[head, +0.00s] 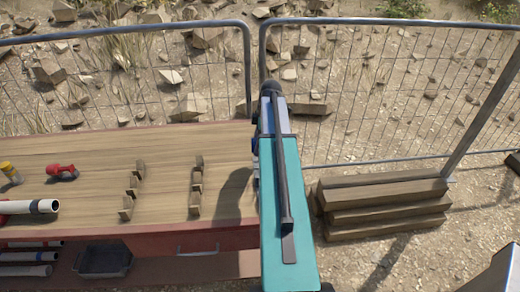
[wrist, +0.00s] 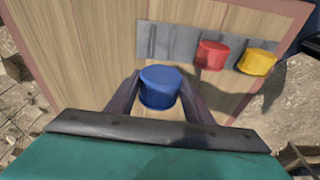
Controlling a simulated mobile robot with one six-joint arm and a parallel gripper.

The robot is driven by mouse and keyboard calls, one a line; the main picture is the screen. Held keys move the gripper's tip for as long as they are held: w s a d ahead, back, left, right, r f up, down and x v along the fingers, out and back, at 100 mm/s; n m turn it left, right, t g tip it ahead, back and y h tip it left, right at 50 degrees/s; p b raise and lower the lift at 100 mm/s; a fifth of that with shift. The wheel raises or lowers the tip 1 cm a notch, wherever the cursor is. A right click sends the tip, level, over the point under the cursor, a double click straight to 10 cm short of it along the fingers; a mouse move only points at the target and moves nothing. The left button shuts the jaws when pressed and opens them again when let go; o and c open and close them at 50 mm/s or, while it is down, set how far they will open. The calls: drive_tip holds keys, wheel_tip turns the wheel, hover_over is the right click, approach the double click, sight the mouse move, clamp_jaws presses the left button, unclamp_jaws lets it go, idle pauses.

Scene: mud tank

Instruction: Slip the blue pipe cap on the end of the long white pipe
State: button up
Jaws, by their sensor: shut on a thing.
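The blue pipe cap (wrist: 160,88) is between the two dark fingers of my gripper (wrist: 159,82), which is shut on it. In the wrist view the cap is above a wooden surface, apart from the grey strip behind it. The long white pipe (head: 30,206) shows at the left edge of the head view, its open end facing right over the wooden bench top. The rest of the pipe is cut off by the picture edge. My arm hides the gripper in the head view.
A red cap (wrist: 212,55) and a yellow cap (wrist: 257,61) sit along a grey strip (wrist: 165,40). Notched wooden racks (head: 196,185) stand on the bench (head: 165,150). A red tool (head: 62,173) lies near the pipe. A wire fence (head: 120,75) runs behind; stacked timbers (head: 385,205) lie right.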

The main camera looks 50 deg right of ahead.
drive_tip(key=w+a+r+m+b, duration=0.15)
drive_tip(key=w+a+r, duration=0.3)
drive_tip(key=a, duration=0.75)
drive_tip(key=w+a+r+m+b, duration=0.1)
drive_tip(key=w+a+r+m, duration=0.2)
drive_tip(key=w+a, duration=0.55)
drive_tip(key=s+a+r+m+b, duration=0.1)
drive_tip(key=a+r+m, duration=0.1)
drive_tip(key=a, duration=1)
drive_tip(key=s+a+r+m+h+b, duration=0.1)
drive_tip(key=s+a+r+m, duration=0.1)
drive_tip(key=a, duration=1)
wheel_tip(320, 180, up, 2)
drive_tip(key=shift+a+m+t+h, duration=0.2)
drive_tip(key=shift+m+t+h, duration=0.15)
drive_tip(key=shift+m, duration=0.2)
drive_tip(key=shift+s, duration=0.2)
